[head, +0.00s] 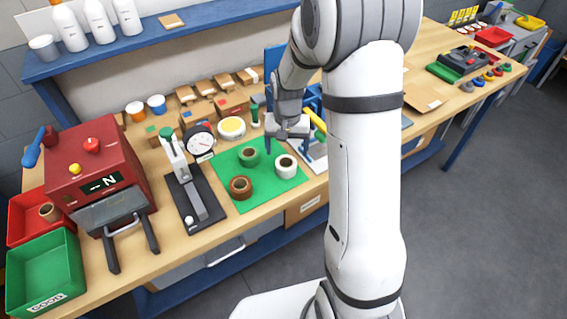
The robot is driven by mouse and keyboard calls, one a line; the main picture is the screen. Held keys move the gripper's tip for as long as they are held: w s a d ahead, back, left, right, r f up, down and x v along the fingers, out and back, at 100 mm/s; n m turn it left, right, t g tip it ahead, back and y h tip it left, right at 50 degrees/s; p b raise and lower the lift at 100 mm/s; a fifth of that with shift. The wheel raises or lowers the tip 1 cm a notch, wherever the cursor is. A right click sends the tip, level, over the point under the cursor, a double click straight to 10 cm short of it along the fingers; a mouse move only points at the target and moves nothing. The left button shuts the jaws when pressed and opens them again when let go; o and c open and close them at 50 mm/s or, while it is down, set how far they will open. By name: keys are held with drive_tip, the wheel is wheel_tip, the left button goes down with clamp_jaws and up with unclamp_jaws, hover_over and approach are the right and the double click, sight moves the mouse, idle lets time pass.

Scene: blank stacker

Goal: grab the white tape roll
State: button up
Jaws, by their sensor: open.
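The white tape roll (287,172) stands on the right part of a green mat (266,197) on the wooden bench. My gripper (285,147) is open and points down, just behind and above the white roll in the head view. Its fingers are small here, and I cannot tell their exact height over the mat. Nothing shows between the fingers.
A red tester box (92,160) and green bin (45,273) stand farther left.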

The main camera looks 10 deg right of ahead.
sight(286, 164)
drive_tip(key=shift+s+a+f+p, duration=0.1)
drive_tip(key=shift+f+p, duration=0.4)
drive_tip(key=shift+f, duration=1.3)
drive_tip(key=shift+s+f+p, duration=0.1)
drive_tip(key=shift+f+p, duration=0.35)
drive_tip(key=shift+f, duration=1.3)
drive_tip(key=shift+c, duration=0.4)
drive_tip(key=c, duration=1)
